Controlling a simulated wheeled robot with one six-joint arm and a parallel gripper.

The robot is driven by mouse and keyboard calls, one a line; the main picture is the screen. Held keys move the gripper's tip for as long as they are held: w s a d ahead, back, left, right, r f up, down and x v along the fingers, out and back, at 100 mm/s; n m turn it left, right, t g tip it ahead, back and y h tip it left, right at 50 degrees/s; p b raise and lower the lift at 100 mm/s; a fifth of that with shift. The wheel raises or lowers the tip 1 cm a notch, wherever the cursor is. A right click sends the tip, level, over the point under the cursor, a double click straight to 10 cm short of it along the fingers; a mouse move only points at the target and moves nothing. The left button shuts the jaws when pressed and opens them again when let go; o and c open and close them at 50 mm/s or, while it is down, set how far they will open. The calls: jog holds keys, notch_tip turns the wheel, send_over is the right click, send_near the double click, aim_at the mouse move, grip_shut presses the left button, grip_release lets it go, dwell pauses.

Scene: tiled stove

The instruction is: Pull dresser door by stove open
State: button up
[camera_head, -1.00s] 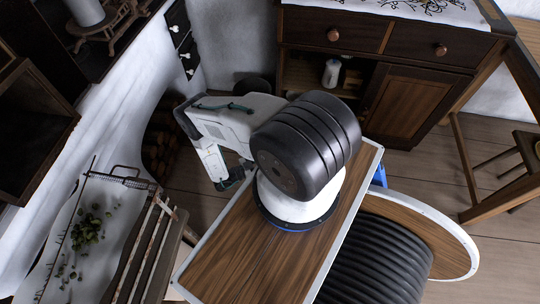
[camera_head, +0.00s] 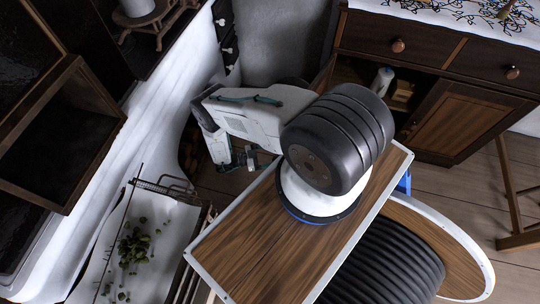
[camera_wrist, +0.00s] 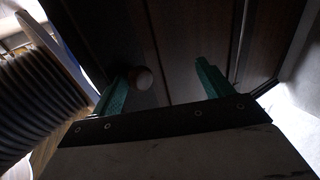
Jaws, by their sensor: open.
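The dresser (camera_head: 420,80) stands at the upper right of the head view. Its left compartment (camera_head: 400,92) is open to view, with a white bottle (camera_head: 381,81) inside. A narrow brown strip (camera_head: 322,76) at its left side looks like the stove-side door seen nearly edge-on, partly behind my arm. In the wrist view, a round knob (camera_wrist: 143,79) shows against a dark wooden panel (camera_wrist: 175,40). My gripper (camera_wrist: 160,76) is open, with the knob between its green fingers, nearer the left one. I cannot tell if they touch.
The dresser's right door (camera_head: 465,122) looks shut, and two drawers with knobs sit above. The white stove wall (camera_head: 180,80) is on the left, with a wire rack (camera_head: 165,187) below. Some floor shows before the dresser.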

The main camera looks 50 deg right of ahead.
jog(key=shift+w+r, duration=0.1)
jog(key=shift+w, duration=0.35)
jog(key=shift+c, duration=0.9)
jog(key=o, duration=0.8)
jog(key=shift+d, duration=0.15)
jog(key=shift+c, duration=0.4)
jog(key=shift+s, duration=0.1)
jog(key=shift+c, duration=0.5)
jog(key=shift+r, duration=0.25)
notch_tip(320, 180, up, 3)
jog(key=shift+f, duration=0.2)
jog(key=shift+c, duration=0.7)
jog(key=s+a+r, duration=0.1)
jog(key=s+a, duration=0.2)
jog(key=s, duration=0.4)
jog(key=s+a, duration=0.3)
jog(key=s, duration=0.5)
jog(key=shift+a+r, duration=0.15)
jog(key=shift+r, duration=0.2)
